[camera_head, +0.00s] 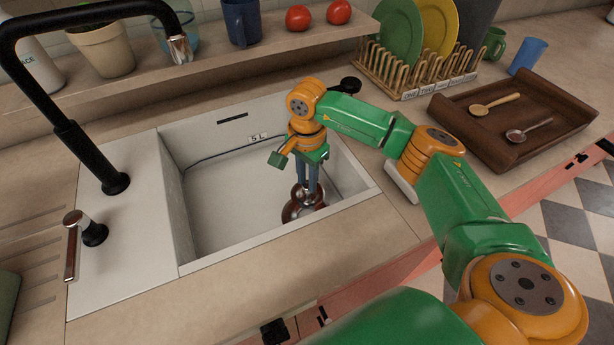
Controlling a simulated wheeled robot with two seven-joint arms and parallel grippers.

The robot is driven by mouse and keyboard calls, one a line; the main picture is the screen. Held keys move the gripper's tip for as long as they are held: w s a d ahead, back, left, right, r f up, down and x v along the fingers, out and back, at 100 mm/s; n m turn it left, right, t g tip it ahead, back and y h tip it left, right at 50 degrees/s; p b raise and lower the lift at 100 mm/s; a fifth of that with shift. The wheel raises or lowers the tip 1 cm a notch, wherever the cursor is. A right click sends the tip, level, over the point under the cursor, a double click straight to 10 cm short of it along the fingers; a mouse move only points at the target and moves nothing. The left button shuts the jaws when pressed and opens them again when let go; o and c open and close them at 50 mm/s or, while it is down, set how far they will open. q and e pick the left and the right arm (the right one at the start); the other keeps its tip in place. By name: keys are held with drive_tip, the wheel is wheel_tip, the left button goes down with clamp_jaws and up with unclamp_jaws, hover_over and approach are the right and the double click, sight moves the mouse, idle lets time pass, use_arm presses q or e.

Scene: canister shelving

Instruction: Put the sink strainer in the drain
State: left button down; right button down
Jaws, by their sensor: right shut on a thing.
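My right gripper (308,187) reaches down into the right part of the white sink (220,200), its fingers pointing down. It is shut on the shiny metal sink strainer (300,194), which is partly hidden by the fingers. The strainer is low in the basin, over or at the copper-brown drain (289,213). I cannot tell whether the strainer touches the drain or is held just above it. My left gripper is not in view.
A black faucet (70,140) arches over the left side. A shelf behind holds a pot, a blue mug (241,22) and tomatoes (298,18). A plate rack (400,75) and a brown tray (515,145) with spoons stand right. The sink's left part is clear.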

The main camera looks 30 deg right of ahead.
drive_tip(key=shift+f+b, duration=4.5)
drive_tip(key=shift+f, duration=0.5)
drive_tip(key=c, duration=0.6)
unclamp_jaws()
drive_tip(key=shift+r, duration=0.15)
wheel_tip(320, 180, up, 7)
drive_tip(key=shift+f+b, duration=0.1)
drive_tip(key=shift+b, duration=0.25)
